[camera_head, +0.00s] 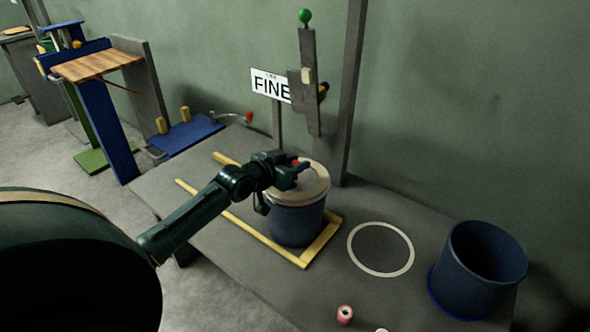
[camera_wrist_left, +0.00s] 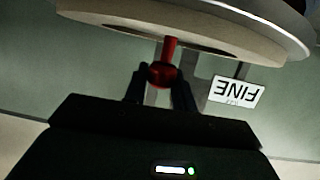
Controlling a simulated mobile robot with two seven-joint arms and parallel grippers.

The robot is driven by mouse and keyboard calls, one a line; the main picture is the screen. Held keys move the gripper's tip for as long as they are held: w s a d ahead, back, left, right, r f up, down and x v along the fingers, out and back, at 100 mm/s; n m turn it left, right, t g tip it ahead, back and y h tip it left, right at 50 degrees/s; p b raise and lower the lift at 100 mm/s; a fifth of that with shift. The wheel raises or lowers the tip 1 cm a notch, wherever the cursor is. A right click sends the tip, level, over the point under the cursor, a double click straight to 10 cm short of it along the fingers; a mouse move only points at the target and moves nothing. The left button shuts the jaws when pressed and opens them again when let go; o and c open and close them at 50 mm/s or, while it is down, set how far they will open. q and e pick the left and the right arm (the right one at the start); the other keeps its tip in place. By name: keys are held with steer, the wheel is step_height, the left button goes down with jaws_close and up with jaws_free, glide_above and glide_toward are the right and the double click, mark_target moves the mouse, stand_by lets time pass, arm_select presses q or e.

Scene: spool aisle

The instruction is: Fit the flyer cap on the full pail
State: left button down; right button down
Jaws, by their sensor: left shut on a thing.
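The flyer cap (camera_head: 312,187) is a cream disc with a red knob, over the mouth of a blue pail (camera_head: 295,228) on the bench. My left gripper (camera_head: 297,172) is above the cap, shut on its red knob. In the left wrist view the gripper's fingers (camera_wrist_left: 161,85) close on the red knob (camera_wrist_left: 163,72) below the pale disc of the cap (camera_wrist_left: 190,28); that view is upside down. The cap hides the pail's contents. I cannot tell whether the cap is seated on the rim or slightly above it. My right gripper is not in view.
The pail stands inside a yellow frame (camera_head: 318,247) on the grey bench (camera_head: 225,245). A post with a FINE sign (camera_head: 271,86) stands behind.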

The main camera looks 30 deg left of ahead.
arm_select(q)
steer(key=shift+f, duration=0.6)
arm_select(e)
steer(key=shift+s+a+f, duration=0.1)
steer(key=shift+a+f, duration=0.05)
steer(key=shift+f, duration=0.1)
arm_select(q)
steer(key=shift+f, duration=0.1)
steer(key=c, duration=1.1)
jaws_free()
steer(key=shift+c, duration=0.2)
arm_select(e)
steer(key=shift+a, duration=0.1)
